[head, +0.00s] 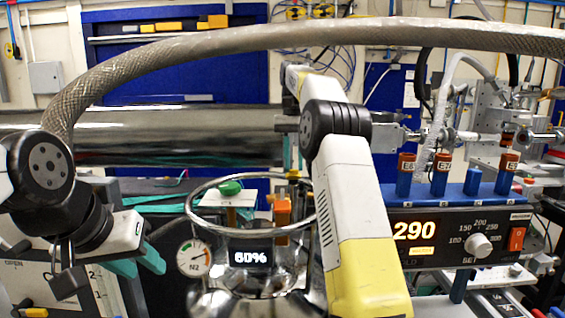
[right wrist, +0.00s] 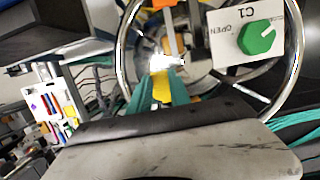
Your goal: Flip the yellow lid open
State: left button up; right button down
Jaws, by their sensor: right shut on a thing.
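In the right wrist view, the teal fingers of my right gripper (right wrist: 151,91) are closed on a small yellow piece, the yellow lid (right wrist: 160,88). Only a small part of the lid shows; the grey gripper body covers the foreground. The fingers lie within the round metal ring (right wrist: 294,62). In the head view the lid and right gripper cannot be made out; my right arm stands in front. My left gripper (head: 137,263) is at the lower left, its teal fingers apart and empty, left of the vessel (head: 232,300) with the 60% display.
A round N2 gauge (head: 194,258) is left of the vessel. A thick braided hose (head: 200,47) arches overhead. A heater controller (head: 455,238) stands at right.

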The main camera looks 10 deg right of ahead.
jog(key=c, duration=1.2)
grip_release()
jog(key=shift+s, duration=0.15)
